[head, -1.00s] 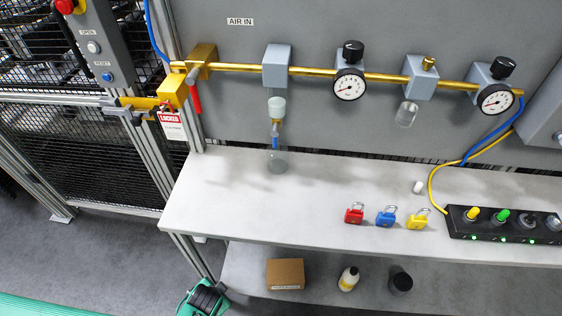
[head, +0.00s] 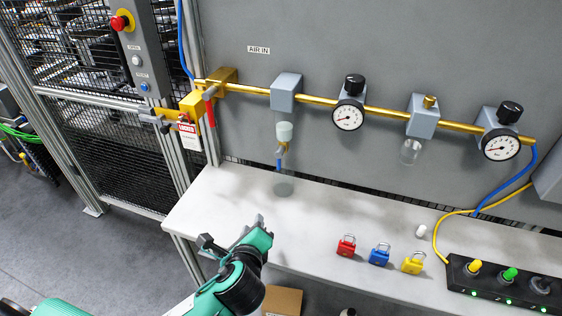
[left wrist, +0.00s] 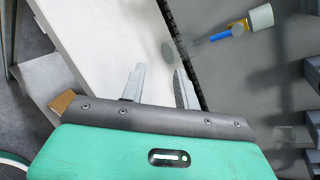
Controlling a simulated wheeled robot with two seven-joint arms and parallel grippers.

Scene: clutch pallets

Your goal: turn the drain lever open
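The drain lever (head: 278,165) is a small blue handle on a brass drain valve (head: 281,151) below the white filter bowl (head: 284,132), under the first grey block on the brass air line. The blue lever (left wrist: 221,36) also shows at the top of the left wrist view, beyond my fingers and to their right. It looks roughly in line with the valve. My left gripper (head: 257,229) is over the bench's front left edge, below and in front of the lever, not touching it. Its two grey fingers (left wrist: 158,88) are apart with nothing between them. My right gripper is not in view.
A clear round vessel (head: 284,188) stands on the bench below the drain. Red (head: 346,247), blue (head: 380,256) and yellow (head: 412,264) padlocks lie to the right. The bench middle is clear.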

